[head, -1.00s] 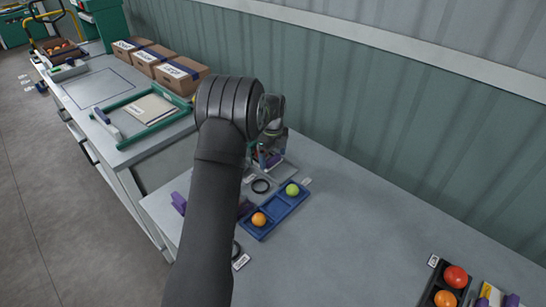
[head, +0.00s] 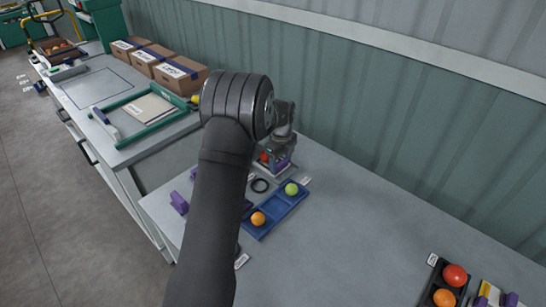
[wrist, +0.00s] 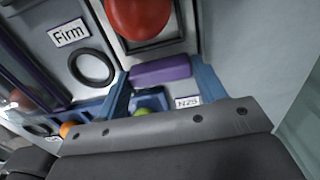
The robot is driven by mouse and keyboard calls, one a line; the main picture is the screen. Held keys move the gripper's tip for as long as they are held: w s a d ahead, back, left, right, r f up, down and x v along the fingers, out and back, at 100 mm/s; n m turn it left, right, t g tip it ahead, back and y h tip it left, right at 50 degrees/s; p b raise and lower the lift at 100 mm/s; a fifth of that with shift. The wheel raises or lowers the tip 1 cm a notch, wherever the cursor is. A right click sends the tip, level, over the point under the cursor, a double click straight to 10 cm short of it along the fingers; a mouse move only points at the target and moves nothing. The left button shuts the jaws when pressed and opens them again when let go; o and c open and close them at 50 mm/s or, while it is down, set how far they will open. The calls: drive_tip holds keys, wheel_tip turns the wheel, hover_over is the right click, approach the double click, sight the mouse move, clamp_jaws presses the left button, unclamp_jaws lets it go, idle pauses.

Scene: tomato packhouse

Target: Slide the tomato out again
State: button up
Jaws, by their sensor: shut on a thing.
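The red tomato (wrist: 140,16) shows at the top of the wrist view, partly cut off by the frame edge. It sits over a dark-edged square frame (wrist: 152,45). A purple block (wrist: 160,70), which looks like a handle, lies just below it, between my two blue fingers. My gripper (wrist: 161,78) is shut on this purple block. The tomato lies beyond the fingers and is not held by them. In the head view the red tomato (head: 264,157) shows small beside the gripper. My arm hides part of the area.
A blue tray (head: 262,225) holds an orange tomato (head: 258,219) and a green one (head: 291,189). A black ring (wrist: 93,67) lies by a "Firm" label (wrist: 69,33). A dark tray (head: 428,290) stands at right. The bench middle is clear; a wall runs behind.

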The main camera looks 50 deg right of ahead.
drive_tip(key=shift+s, duration=1.7)
drive_tip(key=o, duration=1.4)
drive_tip(key=shift+r, duration=0.1)
wheel_tip(320, 180, up, 17)
drive_tip(key=shift+r, duration=0.15)
